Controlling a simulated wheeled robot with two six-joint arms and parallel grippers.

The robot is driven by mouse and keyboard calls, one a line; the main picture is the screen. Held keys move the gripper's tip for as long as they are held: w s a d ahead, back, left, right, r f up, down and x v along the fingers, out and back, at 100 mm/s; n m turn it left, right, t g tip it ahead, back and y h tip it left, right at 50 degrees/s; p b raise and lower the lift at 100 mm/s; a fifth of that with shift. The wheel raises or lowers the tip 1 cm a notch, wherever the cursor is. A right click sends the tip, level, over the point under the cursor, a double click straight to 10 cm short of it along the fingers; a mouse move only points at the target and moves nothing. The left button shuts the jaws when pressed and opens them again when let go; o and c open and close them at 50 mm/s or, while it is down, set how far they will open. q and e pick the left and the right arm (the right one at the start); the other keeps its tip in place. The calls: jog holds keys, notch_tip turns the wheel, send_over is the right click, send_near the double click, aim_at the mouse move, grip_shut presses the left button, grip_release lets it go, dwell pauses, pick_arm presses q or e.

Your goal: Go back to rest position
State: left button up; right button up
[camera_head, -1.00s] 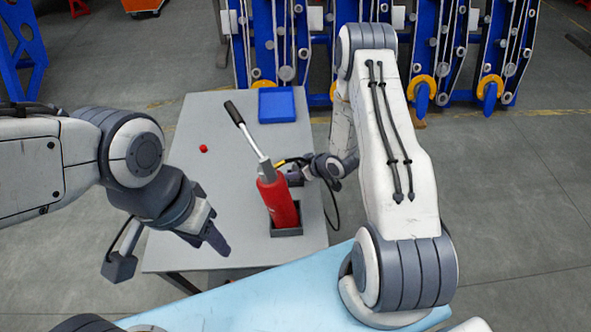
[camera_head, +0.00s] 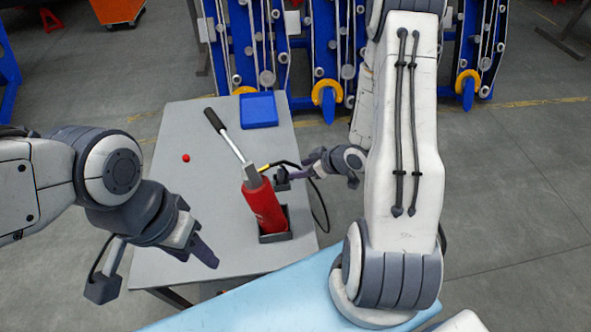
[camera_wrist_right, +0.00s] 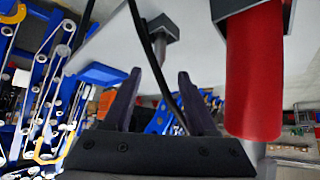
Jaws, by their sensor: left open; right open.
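My left gripper (camera_head: 208,255) hangs over the near left edge of the grey table, pointing down and right, with nothing seen in it. My right gripper (camera_head: 286,176) is at the table's right side, just right of the red hand pump (camera_head: 264,206). In the right wrist view its two fingers (camera_wrist_right: 158,102) stand apart, and a dark hose crosses the view between them. The red pump body (camera_wrist_right: 254,75) is close on the right there. In the head view the pump stands tilted in a dark holder, its black-gripped lever (camera_head: 225,135) pointing up and left.
The grey table (camera_head: 185,220) also carries a blue tray (camera_head: 259,110) and a small red ball (camera_head: 186,158). A black hose (camera_head: 322,205) loops off the table's right side. Blue machine frames (camera_head: 330,50) stand behind. Open floor lies to the right.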

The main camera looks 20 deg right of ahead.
dwell(0.5)
notch_tip(320, 180, up, 8)
jog(key=f+m+g+h, duration=0.1)
jog(key=m+g+h, duration=0.1)
jog(key=h, duration=0.2)
jog(key=s+a+r+m+g, duration=0.3)
jog(key=s+a+r+m, duration=0.1)
jog(key=s+a+r, duration=0.35)
jog(key=s+a+r+n+g, duration=0.1)
jog(key=s+a+r+n, duration=0.2)
jog(key=s+a, duration=0.3)
jog(key=s+a+r+n+g, duration=0.1)
jog(key=s+a+r+n, duration=0.1)
jog(key=s+a+n, duration=0.2)
jog(key=s+a, duration=0.2)
jog(key=s, duration=0.2)
jog(key=shift+s+r+n+g+y, duration=0.3)
jog(key=shift+s+r+y, duration=0.05)
jog(key=shift+r+y, duration=0.05)
